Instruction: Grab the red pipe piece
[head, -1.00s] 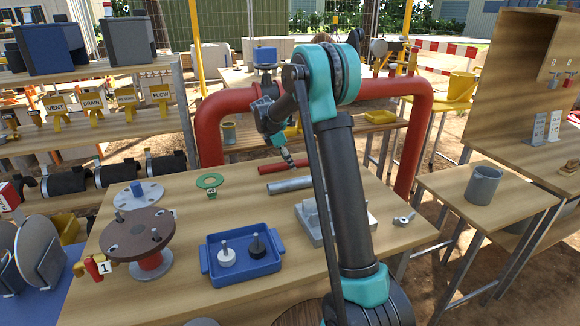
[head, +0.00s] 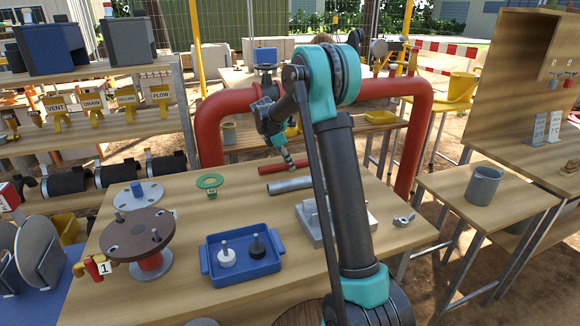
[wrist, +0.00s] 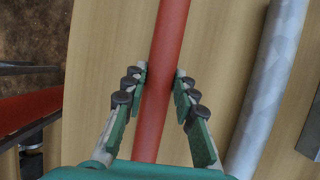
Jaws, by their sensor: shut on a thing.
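The red pipe piece (head: 270,169) lies near the back edge of the wooden table, just behind a grey metal pipe. In the wrist view the red pipe piece (wrist: 168,50) runs lengthwise between the fingers. My gripper (head: 288,160) reaches down over it in the head view. In the wrist view my gripper (wrist: 160,82) is shut on the red pipe piece, with one finger along each side. The pipe's near end is hidden under the gripper's body.
The grey metal pipe (head: 289,185) lies close beside it. A grey block (head: 310,222), a green ring (head: 209,181), a blue tray (head: 241,270) and a brown flange disc (head: 138,234) stand on the table. A large red pipe frame (head: 209,130) rises behind.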

